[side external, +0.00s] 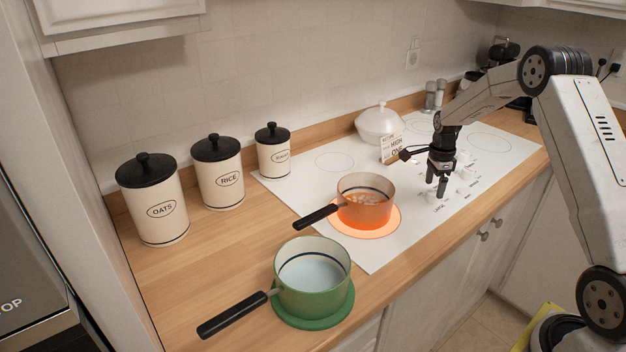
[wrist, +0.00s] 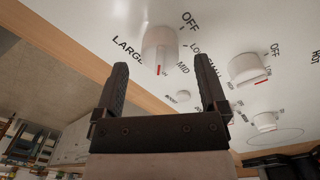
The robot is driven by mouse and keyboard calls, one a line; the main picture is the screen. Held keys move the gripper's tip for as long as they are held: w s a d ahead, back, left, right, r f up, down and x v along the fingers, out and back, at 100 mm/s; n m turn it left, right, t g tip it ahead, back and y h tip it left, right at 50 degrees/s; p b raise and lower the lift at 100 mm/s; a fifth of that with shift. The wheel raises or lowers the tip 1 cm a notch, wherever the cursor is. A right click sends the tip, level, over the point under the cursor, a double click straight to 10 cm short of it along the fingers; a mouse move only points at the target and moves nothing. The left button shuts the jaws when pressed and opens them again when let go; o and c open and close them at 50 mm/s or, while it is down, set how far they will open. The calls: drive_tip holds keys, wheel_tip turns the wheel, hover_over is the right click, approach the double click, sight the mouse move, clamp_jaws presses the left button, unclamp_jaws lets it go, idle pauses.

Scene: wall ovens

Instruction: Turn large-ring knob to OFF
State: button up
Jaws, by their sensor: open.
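In the wrist view a white knob (wrist: 157,40) with a red mark stands beside the word LARGE, with OFF, LOW and MID printed around it. Its red mark points toward the bottom of the picture, left of MID. My gripper (wrist: 161,66) is open and empty, its two fingers apart below the knob in the picture, one to each side. Whether they touch it cannot be told. In the side view my gripper (side external: 436,186) points down close over the knobs. An orange pot (side external: 366,212) stands on a glowing ring (side external: 390,222) of the white cooktop (side external: 290,190).
Other white knobs (wrist: 248,68) stand close to the right in the wrist view. A small card (side external: 391,149) and a lidded white pot (side external: 381,122) stand behind the orange pot. A green pot (side external: 312,290) and canisters (side external: 160,215) are on the wooden counter to the left.

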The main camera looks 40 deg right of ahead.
drive_tip(key=shift+f, duration=1.35)
clamp_jaws()
